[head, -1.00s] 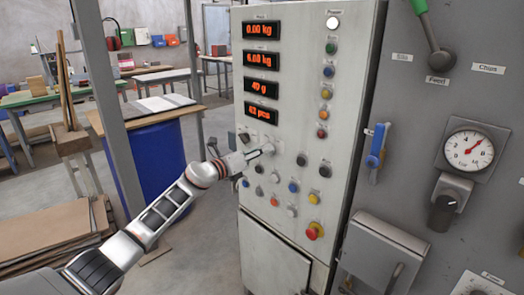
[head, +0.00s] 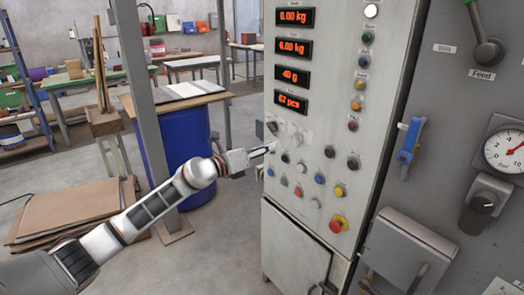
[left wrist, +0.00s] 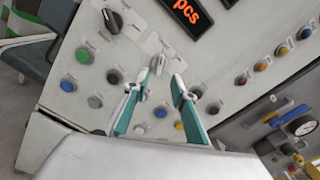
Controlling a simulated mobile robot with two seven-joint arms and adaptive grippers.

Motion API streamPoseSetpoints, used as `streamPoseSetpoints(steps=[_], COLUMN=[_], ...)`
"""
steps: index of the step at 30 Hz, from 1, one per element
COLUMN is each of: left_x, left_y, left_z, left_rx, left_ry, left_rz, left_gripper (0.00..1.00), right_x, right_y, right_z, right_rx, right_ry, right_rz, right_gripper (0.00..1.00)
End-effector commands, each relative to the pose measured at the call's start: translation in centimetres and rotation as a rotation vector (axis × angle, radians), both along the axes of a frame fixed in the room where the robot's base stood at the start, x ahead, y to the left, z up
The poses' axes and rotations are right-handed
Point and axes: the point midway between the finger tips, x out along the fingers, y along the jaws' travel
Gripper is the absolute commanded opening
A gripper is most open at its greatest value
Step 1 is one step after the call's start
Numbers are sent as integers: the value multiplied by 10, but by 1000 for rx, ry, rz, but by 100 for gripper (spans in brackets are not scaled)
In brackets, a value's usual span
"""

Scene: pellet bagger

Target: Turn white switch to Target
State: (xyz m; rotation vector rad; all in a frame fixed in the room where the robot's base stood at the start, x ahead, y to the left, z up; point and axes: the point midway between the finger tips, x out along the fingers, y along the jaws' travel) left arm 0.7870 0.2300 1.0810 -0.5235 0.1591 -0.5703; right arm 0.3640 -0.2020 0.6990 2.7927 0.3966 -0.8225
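The white switch (head: 297,139) is a small pale knob on the control cabinet's front, right of a black switch (head: 272,127). In the left wrist view the white switch (left wrist: 161,64) lies just beyond and between my fingertips. My left gripper (head: 272,147) is left of the switch in the head view, close to the panel. In the left wrist view the left gripper (left wrist: 158,84) has its two teal fingers apart with nothing between them, and no contact with the switch is visible. The switch's label is too small to read. My right gripper is not in view.
Several coloured buttons surround the switch, with a red emergency button (head: 338,224) lower down. Orange displays (head: 293,76) sit above. A blue handle (head: 409,141) and a pressure gauge (head: 506,150) are on the grey machine at right. A blue drum (head: 190,150) stands behind my left arm.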

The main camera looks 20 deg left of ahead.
Motion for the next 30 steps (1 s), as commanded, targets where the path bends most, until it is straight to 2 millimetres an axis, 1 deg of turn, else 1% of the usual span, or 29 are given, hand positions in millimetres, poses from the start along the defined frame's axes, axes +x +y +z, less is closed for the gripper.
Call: streamPoseSetpoints(steps=[1, 3, 7, 23, 26, 29, 30], left_x=[-7, -14, -22, -25, -31, -47, -55], left_y=[4, 9, 14, 15, 8, -6, -13], left_z=[-1, 0, 0, -1, -11, -32, -43], left_rx=[3, 1, -1, -5, -51, -170, -238], left_ry=[0, 0, 1, 3, 26, 85, 119], left_rz=[-1, -1, 0, -1, -8, -19, -21], left_gripper=[26, 26, 26, 26, 26, 26, 26], right_x=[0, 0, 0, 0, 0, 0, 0], right_y=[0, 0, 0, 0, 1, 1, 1], right_z=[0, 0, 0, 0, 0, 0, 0], right_rx=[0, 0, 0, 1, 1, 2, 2], right_ry=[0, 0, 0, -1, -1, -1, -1], right_rz=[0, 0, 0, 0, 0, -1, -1], right_gripper=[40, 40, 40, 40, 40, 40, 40])
